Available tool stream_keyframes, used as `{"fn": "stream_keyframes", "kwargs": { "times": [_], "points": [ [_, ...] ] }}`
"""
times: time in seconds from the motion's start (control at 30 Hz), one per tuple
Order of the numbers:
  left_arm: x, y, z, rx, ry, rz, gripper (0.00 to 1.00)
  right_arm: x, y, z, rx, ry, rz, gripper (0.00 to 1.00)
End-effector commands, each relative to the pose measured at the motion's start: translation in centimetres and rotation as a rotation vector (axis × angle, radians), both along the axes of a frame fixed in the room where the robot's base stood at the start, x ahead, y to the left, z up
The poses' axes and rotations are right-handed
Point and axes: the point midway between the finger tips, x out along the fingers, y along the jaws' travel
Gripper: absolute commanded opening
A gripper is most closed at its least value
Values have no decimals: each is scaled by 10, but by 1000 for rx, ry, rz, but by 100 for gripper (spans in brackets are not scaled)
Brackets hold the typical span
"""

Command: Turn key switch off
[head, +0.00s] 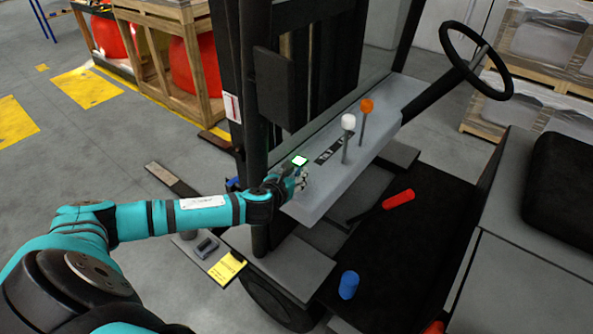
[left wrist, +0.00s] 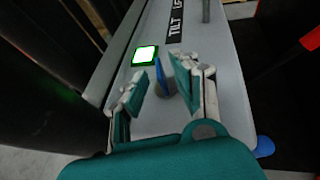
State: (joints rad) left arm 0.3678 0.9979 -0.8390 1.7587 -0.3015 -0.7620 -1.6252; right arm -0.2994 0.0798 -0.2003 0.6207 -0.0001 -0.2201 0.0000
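The key switch (left wrist: 161,78) shows in the left wrist view as a thin blue key standing up on a dark round base on the grey console (left wrist: 155,115). My left gripper (left wrist: 157,84) is open, with its fingers apart on either side of the key. The right finger is close to the key, and I cannot tell whether it touches. The left finger is clearly apart from it. In the head view my left gripper (head: 299,180) is at the near end of the console (head: 325,187) and hides the key. My right gripper is in neither view.
A lit green-edged display (head: 300,161) sits beside the key. A white-knobbed lever (head: 348,122) and an orange-knobbed lever (head: 366,105) stand farther along the console. A dark mast (head: 252,110) rises close to my left forearm. A steering wheel (head: 476,60) is at upper right.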

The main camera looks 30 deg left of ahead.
Motion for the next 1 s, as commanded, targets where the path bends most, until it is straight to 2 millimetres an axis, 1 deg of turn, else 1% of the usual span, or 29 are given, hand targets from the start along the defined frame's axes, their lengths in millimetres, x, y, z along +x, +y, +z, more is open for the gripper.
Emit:
{"fn": "stream_keyframes", "kwargs": {
  "times": [0.03, 0.17, 0.47, 0.5, 0.7, 0.73, 1.0],
  "points": [
    [5, 1, -1, -1, 0, 1, 29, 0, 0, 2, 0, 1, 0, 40],
    [12, 2, -5, 0, 0, 0, 29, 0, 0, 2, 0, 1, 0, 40],
    [14, 2, -6, 1, 0, 0, 29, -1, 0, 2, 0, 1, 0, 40],
    [14, 2, -6, 1, 0, 0, 28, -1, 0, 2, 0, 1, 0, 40],
    [14, 2, -6, 0, 0, 0, 1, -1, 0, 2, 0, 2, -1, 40],
    [14, 2, -6, 0, 0, 0, 0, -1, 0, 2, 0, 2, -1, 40],
    [14, 2, -6, -1, 1, 1, 0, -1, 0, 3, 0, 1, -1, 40]
  ]
}}
